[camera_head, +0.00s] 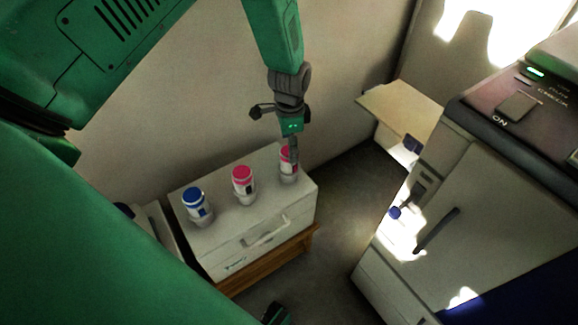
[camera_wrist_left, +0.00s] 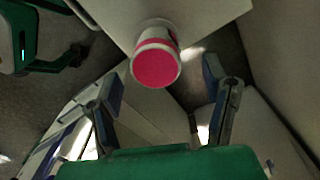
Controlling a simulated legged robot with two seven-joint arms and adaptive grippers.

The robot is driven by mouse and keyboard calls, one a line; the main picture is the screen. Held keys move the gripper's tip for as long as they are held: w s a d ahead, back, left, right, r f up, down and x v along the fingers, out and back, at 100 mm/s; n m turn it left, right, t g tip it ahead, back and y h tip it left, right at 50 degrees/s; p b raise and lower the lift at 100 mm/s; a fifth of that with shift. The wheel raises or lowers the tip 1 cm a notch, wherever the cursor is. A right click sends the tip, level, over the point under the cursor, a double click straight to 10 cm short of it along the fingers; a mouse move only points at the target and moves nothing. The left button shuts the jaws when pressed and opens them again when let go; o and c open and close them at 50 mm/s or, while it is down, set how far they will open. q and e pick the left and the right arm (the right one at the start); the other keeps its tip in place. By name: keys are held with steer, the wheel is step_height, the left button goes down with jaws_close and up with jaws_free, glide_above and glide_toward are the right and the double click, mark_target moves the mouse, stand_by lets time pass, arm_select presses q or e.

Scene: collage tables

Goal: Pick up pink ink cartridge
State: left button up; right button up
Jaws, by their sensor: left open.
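Two pink-capped ink cartridges stand upright on a white drawer cabinet (camera_head: 240,215). One pink cartridge (camera_head: 243,179) is in the middle. The other pink cartridge (camera_head: 286,168) is at the right end, partly hidden behind my left gripper (camera_head: 291,150). In the left wrist view a pink-capped cartridge (camera_wrist_left: 156,66) stands near the cabinet corner, ahead of and between the spread fingers of the left gripper (camera_wrist_left: 166,90). The fingers are apart and do not visibly touch it. A dark green part, possibly of my right arm, shows at the bottom of the head view; its jaws are unclear.
A blue-capped cartridge (camera_head: 195,202) stands at the left of the cabinet top. The cabinet rests on a wooden stand (camera_head: 270,262). A large printer-like machine (camera_head: 490,190) is at the right, with a small wooden table (camera_head: 398,108) behind it. Dark floor lies between.

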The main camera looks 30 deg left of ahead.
mark_target(289, 166)
arm_select(q)
steer(key=shift+s+d+f, duration=0.1)
steer(key=shift+f, duration=0.25)
step_height(289, 166, down, 4)
steer(key=shift+s+f+b, duration=0.1)
steer(key=shift+f+b, duration=0.15)
steer(key=shift+b, duration=0.5)
steer(key=shift+c, duration=1.2)
steer(key=c, duration=1.1)
